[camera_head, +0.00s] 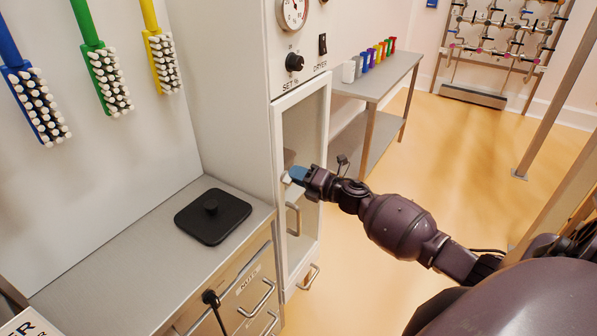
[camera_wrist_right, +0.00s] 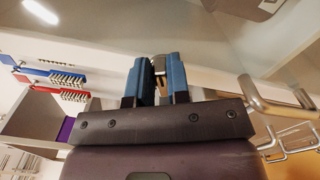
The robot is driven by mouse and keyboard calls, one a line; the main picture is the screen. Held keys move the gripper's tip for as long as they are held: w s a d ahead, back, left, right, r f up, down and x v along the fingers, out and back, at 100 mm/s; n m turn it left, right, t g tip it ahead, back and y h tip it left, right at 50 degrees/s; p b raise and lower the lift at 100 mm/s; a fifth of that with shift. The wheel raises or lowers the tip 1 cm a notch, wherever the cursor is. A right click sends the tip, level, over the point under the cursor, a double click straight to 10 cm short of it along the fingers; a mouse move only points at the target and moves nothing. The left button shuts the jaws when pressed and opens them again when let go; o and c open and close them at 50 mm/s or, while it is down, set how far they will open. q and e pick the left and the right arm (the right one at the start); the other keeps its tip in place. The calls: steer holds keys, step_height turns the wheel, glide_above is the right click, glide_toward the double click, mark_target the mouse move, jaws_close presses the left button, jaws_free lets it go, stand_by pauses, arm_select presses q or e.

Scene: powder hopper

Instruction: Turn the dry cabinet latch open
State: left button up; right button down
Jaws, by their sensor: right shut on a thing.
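The dry cabinet (camera_head: 303,110) is a tall white unit with a framed glass door and a panel marked DRYER above it. Its latch (camera_head: 286,179) is a small pale piece at the door frame's left edge, mostly hidden by my gripper in the head view. My right gripper (camera_head: 297,174) has blue fingertips and is shut on the latch. In the right wrist view, the metal latch (camera_wrist_right: 159,65) shows between the two blue fingers. The door looks closed. My left gripper is not in view.
A counter with drawers (camera_head: 120,262) stands left of the cabinet, with a black lidded plate (camera_head: 212,214) on it. Coloured brushes (camera_head: 108,80) hang on the wall. A side table (camera_head: 380,80) with coloured items stands behind.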

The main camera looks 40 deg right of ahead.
steer(key=m+p, duration=0.1)
steer(key=m, duration=0.3)
steer(key=shift+d+f+m+p, duration=0.1)
steer(key=shift+f+m+p, duration=0.25)
steer(key=shift+m+p, duration=0.05)
steer(key=shift+f+m, duration=0.1)
steer(key=shift+m, duration=0.2)
steer(key=c, duration=1.1)
jaws_free()
steer(key=v, duration=1)
steer(key=shift+s+d+b, duration=0.15)
steer(key=shift+s+b, duration=0.2)
steer(key=shift+b, duration=0.05)
